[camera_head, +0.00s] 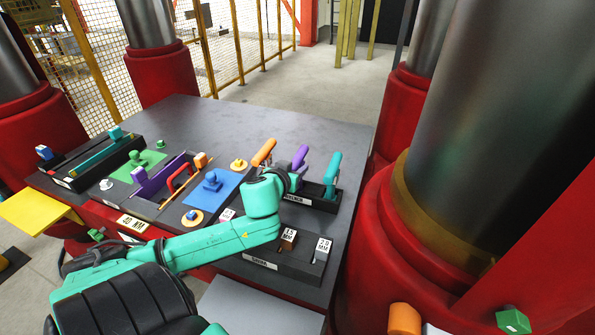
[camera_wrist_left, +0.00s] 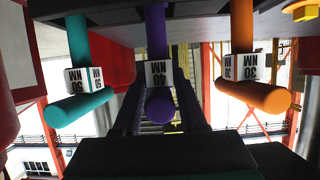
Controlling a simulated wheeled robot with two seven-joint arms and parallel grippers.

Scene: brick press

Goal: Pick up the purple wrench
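The purple wrench (camera_head: 300,157) stands in a dark holder (camera_head: 328,204) at the right of the table, between an orange wrench (camera_head: 264,151) and a teal wrench (camera_head: 332,169). My left gripper (camera_head: 290,180) is at the holder, close to the purple wrench. Its two dark fingers (camera_wrist_left: 160,75) are apart, one on each side of the purple wrench, and it looks open. Firm contact is not visible. My right gripper is not in view.
The orange wrench (camera_wrist_left: 252,94) and teal wrench (camera_wrist_left: 80,106) flank the fingers closely. A block holder (camera_head: 275,262) stands in front. A blue plate (camera_head: 212,188), green plate (camera_head: 140,166) and purple part (camera_head: 160,178) lie left. Red press columns (camera_head: 430,235) bound the table; its back is clear.

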